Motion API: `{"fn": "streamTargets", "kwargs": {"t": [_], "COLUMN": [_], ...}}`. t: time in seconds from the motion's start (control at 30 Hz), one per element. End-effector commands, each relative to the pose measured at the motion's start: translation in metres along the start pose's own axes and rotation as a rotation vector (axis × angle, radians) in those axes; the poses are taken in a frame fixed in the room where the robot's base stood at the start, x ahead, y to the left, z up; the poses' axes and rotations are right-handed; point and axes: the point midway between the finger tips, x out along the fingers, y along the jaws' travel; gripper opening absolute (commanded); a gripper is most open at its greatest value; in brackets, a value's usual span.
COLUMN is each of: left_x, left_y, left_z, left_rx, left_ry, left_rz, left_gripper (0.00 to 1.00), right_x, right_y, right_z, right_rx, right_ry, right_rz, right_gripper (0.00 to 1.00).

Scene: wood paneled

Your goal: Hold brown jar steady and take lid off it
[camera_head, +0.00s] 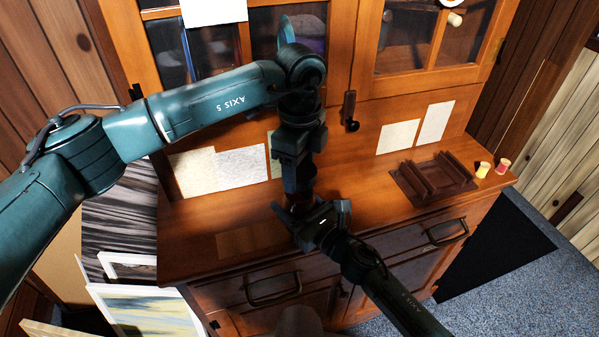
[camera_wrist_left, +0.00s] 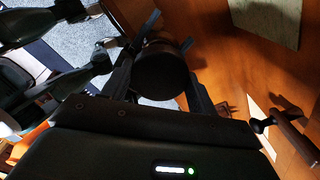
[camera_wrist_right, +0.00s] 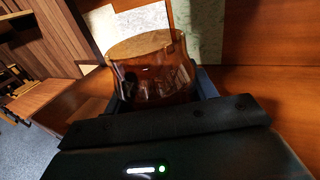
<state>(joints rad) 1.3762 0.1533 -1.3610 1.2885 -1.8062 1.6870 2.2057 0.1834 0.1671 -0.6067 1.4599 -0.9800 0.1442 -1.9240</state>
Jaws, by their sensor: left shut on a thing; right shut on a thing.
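The brown jar is amber, see-through glass and shows in the right wrist view (camera_wrist_right: 155,80), between the fingers of my right gripper (camera_head: 308,218). A tan round end (camera_wrist_right: 150,42) shows at its top. My left gripper (camera_head: 292,200) reaches down from above and meets the right one over the counter's front part. In the left wrist view, a dark round thing (camera_wrist_left: 165,72), which looks like the lid end, sits between its fingers. Both grippers are shut. In the head view they hide most of the jar. I cannot tell whether lid and jar are apart.
The wooden counter (camera_head: 225,240) runs below a glass-doored cabinet. A dark brown rack (camera_head: 432,180) and two small spools, one yellow (camera_head: 482,170) and one red (camera_head: 503,166), stand at its right. Framed pictures (camera_head: 140,300) lean at the lower left.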

Motion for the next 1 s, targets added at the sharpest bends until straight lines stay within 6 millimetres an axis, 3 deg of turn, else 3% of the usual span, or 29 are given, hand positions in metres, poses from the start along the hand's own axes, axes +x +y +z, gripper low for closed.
{"fn": "streamTargets", "kwargs": {"t": [0.13,0.37,0.4,0.7,1.0], "left_x": [-0.018,-0.021,-0.021,-0.02,-0.02], "left_y": [0.0,0.0,0.0,0.0,0.0], "left_z": [0.0,0.0,0.0,0.0,0.0], "left_rx": [0.0,0.0,0.001,0.001,0.001], "left_ry": [-0.001,0.0,0.001,0.0,0.0], "left_rz": [-0.002,0.0,0.0,0.0,0.0], "left_gripper": [0.31,0.31,0.31,0.31,0.31], "right_x": [0.0,0.0,0.0,0.0,-0.005], "right_y": [0.0,0.0,0.0,0.0,0.0], "right_z": [-0.001,-0.001,-0.001,0.0,-0.001], "right_rx": [0.0,0.0,0.0,0.0,0.0], "right_ry": [0.002,0.001,0.001,0.001,0.001], "right_rz": [-0.001,-0.001,-0.001,0.0,-0.001], "right_gripper": [0.0,0.0,0.59,0.82,0.82]}}
